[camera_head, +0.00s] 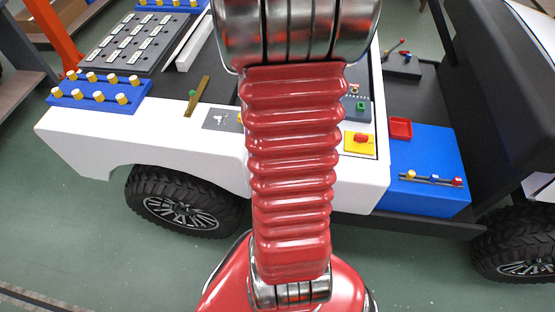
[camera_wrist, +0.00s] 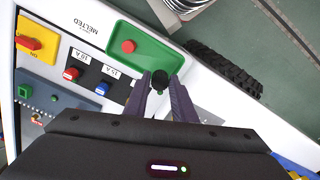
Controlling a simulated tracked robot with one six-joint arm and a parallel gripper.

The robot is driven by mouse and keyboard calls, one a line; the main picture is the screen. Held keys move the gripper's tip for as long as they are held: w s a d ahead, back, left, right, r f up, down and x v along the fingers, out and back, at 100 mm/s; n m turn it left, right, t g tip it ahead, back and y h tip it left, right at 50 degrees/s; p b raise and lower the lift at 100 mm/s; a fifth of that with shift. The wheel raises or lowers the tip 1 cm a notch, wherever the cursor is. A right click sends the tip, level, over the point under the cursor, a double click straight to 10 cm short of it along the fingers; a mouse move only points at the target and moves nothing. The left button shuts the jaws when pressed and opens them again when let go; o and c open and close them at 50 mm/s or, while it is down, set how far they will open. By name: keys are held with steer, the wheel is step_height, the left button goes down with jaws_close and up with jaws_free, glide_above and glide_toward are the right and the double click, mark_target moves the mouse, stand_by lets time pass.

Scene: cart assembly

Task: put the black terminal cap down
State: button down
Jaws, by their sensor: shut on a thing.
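In the wrist view the black terminal cap (camera_wrist: 160,79) is a small dark round piece between the tips of my gripper (camera_wrist: 161,84). The two purple fingers are shut on it. The cap appears over the lower right end of a green tray (camera_wrist: 158,58); I cannot tell whether it touches the tray. A red round piece (camera_wrist: 128,46) lies in the tray, apart from the cap. In the head view my red arm hides the gripper, the cap and the tray.
In the head view a red tray (camera_head: 401,127) stands on a blue box (camera_head: 430,150) at the right.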

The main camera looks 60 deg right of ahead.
steer(key=shift+w+m, duration=0.1)
steer(key=shift+m, duration=0.3)
stand_by(0.3)
steer(key=shift+f, duration=0.1)
steer(key=shift+f, duration=3)
steer(key=shift+f, duration=1.9)
steer(key=c, duration=1.5)
jaws_free()
steer(key=shift+f, duration=0.1)
